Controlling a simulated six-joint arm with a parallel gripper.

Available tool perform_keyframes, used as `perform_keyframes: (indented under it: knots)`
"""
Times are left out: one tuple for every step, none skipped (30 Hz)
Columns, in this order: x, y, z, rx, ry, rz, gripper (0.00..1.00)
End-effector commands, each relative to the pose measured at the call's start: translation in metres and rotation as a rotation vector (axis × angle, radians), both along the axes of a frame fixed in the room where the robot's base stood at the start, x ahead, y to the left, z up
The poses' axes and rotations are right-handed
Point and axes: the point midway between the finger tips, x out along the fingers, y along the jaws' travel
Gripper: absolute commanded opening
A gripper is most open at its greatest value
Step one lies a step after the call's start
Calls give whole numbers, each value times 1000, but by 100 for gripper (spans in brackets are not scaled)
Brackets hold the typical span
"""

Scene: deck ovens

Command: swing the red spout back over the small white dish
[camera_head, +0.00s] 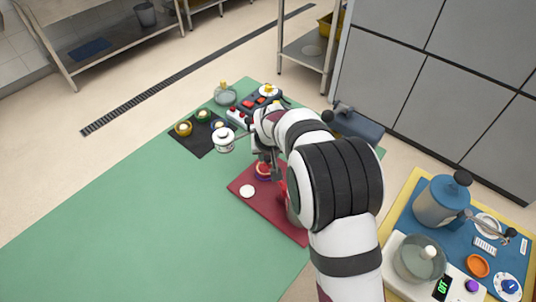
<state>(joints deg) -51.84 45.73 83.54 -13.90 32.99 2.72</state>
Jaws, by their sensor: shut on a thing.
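The small white dish (247,191) lies on the dark red board (240,183), in plain view to the left of my arm. A red part (283,191), which looks like the red spout, shows at the edge of my arm, right of the dish; most of it is hidden. My gripper (270,168) points down over the board and is shut on the spout; the arm hides much of the grip. A small round red and purple thing (262,171) stands by the fingers. The spout is not over the dish.
A white jar (223,139) stands left of my gripper on the green table (130,220). A dark mat (190,138) with small bowls and a panel with red buttons (262,100) lie behind. The table's left is clear.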

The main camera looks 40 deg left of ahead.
Motion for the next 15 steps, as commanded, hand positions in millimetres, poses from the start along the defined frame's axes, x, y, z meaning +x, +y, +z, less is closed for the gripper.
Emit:
perform_keyframes:
  knots:
    - [0,-1,0,-2,1,-1,0]
    - [0,-1,0,-2,1,-2,0]
    - [0,-1,0,-2,1,-2,0]
    - [0,-1,0,-2,1,-2,0]
    - [0,-1,0,-2,1,-2,0]
    - [0,-1,0,-2,1,-2,0]
    - [0,-1,0,-2,1,-2,0]
    - [0,-1,0,-2,1,-2,0]
    - [0,-1,0,-2,1,-1,0]
    - [0,-1,0,-1,1,0,0]
    - [0,-1,0,-1,2,2,0]
    - [-1,-1,0,-1,1,8,0]
    - [-1,-1,0,-2,1,14,0]
    - [-2,-1,0,-2,1,22,0]
    - [-3,0,0,-2,1,35,0]
